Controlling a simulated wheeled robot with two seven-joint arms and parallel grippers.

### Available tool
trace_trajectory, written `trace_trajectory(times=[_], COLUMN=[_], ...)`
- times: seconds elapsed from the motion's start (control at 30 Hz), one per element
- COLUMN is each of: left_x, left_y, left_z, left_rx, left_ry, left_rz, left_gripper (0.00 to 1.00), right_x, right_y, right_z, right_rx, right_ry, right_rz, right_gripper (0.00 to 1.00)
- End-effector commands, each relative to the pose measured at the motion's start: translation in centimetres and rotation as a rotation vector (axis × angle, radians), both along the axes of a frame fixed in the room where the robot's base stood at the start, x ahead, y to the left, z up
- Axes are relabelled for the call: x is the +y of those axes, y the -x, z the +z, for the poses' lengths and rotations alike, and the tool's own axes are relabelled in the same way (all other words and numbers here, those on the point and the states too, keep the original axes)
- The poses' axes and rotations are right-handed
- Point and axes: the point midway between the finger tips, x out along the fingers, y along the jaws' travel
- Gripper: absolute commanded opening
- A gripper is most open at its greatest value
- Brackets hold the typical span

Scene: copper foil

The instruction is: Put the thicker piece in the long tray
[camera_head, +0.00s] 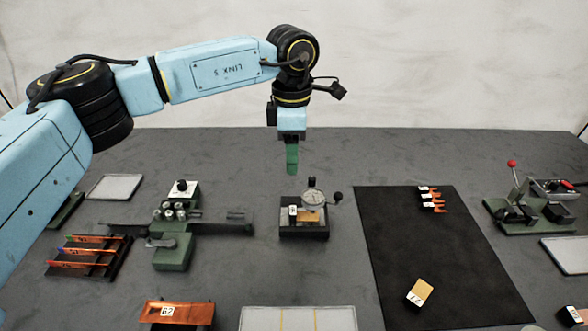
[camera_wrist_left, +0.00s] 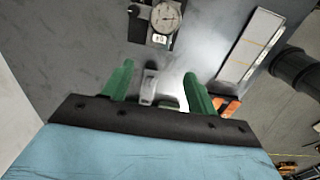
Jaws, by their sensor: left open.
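My left gripper (camera_head: 291,160) is open and empty, hanging in the air behind the dial gauge stand (camera_head: 304,231). In the left wrist view its two green fingers (camera_wrist_left: 158,88) stand apart. A small orange-tan piece (camera_head: 310,216) lies under the dial gauge. A tan block with a white number label (camera_head: 419,291) lies on the black mat. I cannot tell which piece is thicker. A long pale tray with yellow lines (camera_head: 262,319) lies at the front, cut off by the frame edge; it also shows in the left wrist view (camera_wrist_left: 251,45). My right gripper is not in view.
A copper-coloured block labelled 62 (camera_head: 190,313) and a rack of orange strips (camera_head: 88,258) are at left. A green geared device (camera_head: 173,251) stands beside them. Small orange-tipped clips (camera_head: 431,200) lie on the mat (camera_head: 400,235). A red-knobbed lever press (camera_head: 515,211) is at right.

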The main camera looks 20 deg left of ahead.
Motion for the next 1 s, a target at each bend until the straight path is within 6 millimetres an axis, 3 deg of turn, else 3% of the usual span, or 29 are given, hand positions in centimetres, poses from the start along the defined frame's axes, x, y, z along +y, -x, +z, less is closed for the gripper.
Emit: trace_trajectory(times=[0.03, 0.17, 0.47, 1.0], left_x=[0.0, 0.0, 0.0, 0.0], left_y=[0.0, 0.0, 0.0, 0.0], left_z=[-1.3, -2.5, -4.6, -14.3], left_rx=[0.000, 0.000, 0.002, 0.002], left_ry=[0.000, 0.000, 0.000, 0.000], left_rz=[0.000, 0.000, 0.000, -0.001], left_gripper=[0.58, 0.58, 0.58, 0.58], right_x=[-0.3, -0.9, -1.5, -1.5], right_y=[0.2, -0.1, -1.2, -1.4], right_z=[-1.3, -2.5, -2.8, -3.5], right_rx=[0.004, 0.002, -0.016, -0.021], right_ry=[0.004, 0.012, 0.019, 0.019], right_rz=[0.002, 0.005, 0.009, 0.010], right_gripper=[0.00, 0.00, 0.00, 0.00])
